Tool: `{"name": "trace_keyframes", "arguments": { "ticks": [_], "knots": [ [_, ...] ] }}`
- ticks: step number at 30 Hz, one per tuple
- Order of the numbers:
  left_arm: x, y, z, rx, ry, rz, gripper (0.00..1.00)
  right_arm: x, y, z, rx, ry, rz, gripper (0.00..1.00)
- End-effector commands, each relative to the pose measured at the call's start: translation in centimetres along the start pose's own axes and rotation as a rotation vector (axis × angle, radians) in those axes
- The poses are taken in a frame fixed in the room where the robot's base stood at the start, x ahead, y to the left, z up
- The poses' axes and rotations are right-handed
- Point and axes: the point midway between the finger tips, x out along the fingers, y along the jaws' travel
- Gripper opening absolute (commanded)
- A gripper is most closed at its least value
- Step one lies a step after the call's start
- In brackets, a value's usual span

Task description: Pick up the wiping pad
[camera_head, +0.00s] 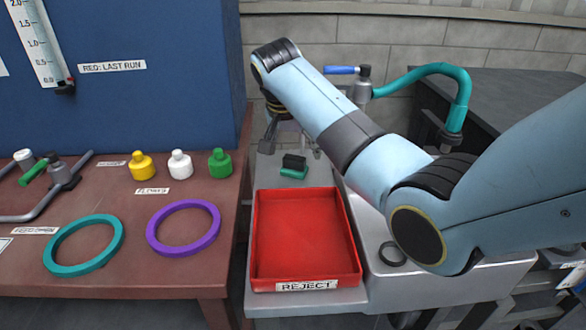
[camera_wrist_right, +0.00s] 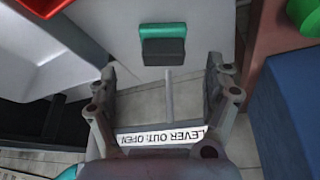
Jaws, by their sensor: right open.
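The wiping pad (camera_head: 293,167), a small block with a black top and a green lower part, lies on the grey counter behind the red tray. It also shows in the right wrist view (camera_wrist_right: 163,46), near the top middle. My right gripper (camera_head: 292,149) is open and empty, above and just behind the pad in the head view. In the right wrist view its two fingers (camera_wrist_right: 164,76) are spread wide, with the pad ahead of them and apart from them. My left gripper is not in view.
The red REJECT tray (camera_head: 305,283) stands in front of the pad. A grey sink (camera_head: 450,283) and a teal tap (camera_head: 462,100) are on the right. A brown table (camera_head: 120,205) with rings and coloured bottles is on the left. A LEVER OUT: OPEN label (camera_wrist_right: 160,137) shows between the gripper's fingers.

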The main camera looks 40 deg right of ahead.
Motion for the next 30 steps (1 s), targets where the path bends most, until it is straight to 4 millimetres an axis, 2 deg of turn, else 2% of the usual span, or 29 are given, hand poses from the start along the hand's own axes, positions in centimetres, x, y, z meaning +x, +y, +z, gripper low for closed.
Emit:
{"name": "trace_keyframes", "arguments": {
  "ticks": [12,20,30],
  "knots": [
    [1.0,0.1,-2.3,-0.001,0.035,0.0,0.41,5.2,-0.5,0.4,-0.001,-0.002,0.0,0.85],
    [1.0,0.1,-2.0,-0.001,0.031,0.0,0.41,5.4,-0.5,0.4,-0.001,0.0,-0.002,0.85],
    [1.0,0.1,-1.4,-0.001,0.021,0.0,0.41,5.4,-0.5,0.4,-0.001,-0.001,-0.001,0.41]
  ]
}}
